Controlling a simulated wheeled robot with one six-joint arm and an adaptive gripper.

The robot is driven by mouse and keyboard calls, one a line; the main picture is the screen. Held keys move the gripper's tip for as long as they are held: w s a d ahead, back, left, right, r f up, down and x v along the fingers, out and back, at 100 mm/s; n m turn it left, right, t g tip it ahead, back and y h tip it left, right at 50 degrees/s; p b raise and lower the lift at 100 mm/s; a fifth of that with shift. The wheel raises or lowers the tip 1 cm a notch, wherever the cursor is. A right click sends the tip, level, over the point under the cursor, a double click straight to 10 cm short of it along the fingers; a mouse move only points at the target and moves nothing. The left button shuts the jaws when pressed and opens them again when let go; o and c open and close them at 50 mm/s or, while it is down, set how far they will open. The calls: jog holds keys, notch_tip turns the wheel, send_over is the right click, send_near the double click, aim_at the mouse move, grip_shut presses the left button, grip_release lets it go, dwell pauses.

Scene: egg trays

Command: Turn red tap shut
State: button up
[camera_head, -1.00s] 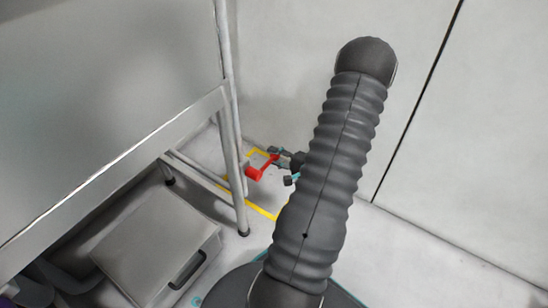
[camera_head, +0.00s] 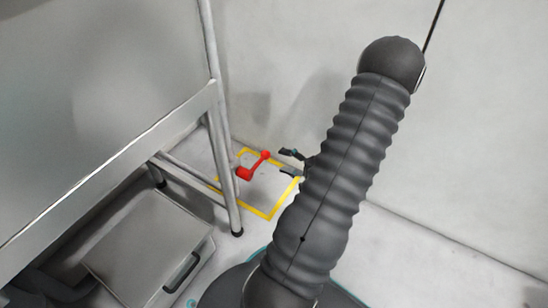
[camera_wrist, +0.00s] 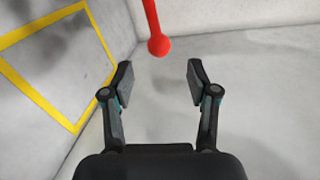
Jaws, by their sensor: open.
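The red tap (camera_head: 254,166) shows low beyond the metal table, as a red bar with a thicker block at its lower left end and a ball at its upper right end. My gripper (camera_head: 288,162) is open and empty just right of the ball end, apart from it in the picture. In the wrist view the red bar (camera_wrist: 154,20) comes down from the top edge and its ball end lies ahead of the gap between my two open fingers (camera_wrist: 160,74). The rest of the tap is out of that view.
A yellow outlined square (camera_head: 268,216) surrounds the tap area. The metal table (camera_head: 150,128) and its leg stand to the left. A grey lidded box (camera_head: 145,240) lies under it. Pale walls (camera_head: 480,150) close off the back and right.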

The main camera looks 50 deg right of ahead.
jog(key=shift+v, duration=1.9)
jog(key=s+a+f+m+g+y, duration=0.2)
jog(key=s+a+g+y, duration=0.15)
jog(key=a, duration=0.35)
jog(key=a+r+n+g+y+p, duration=0.2)
jog(key=a+r+n+g, duration=0.1)
jog(key=a+r+g, duration=0.35)
jog(key=w+a+r+n+h+p, duration=0.1)
jog(key=a+r+n, duration=0.4)
jog(key=r, duration=0.5)
jog(key=w+a+r+n+h+p, duration=0.2)
jog(key=a+r+n+h+p, duration=0.2)
jog(key=a+r, duration=0.6)
jog(key=w+a+r+n+h+p, duration=0.2)
jog(key=a+r+n, duration=0.5)
jog(key=r, duration=0.5)
jog(key=shift+a+n+h+p, duration=0.25)
jog(key=shift+n+h+p, duration=0.1)
jog(key=shift+n+p, duration=0.45)
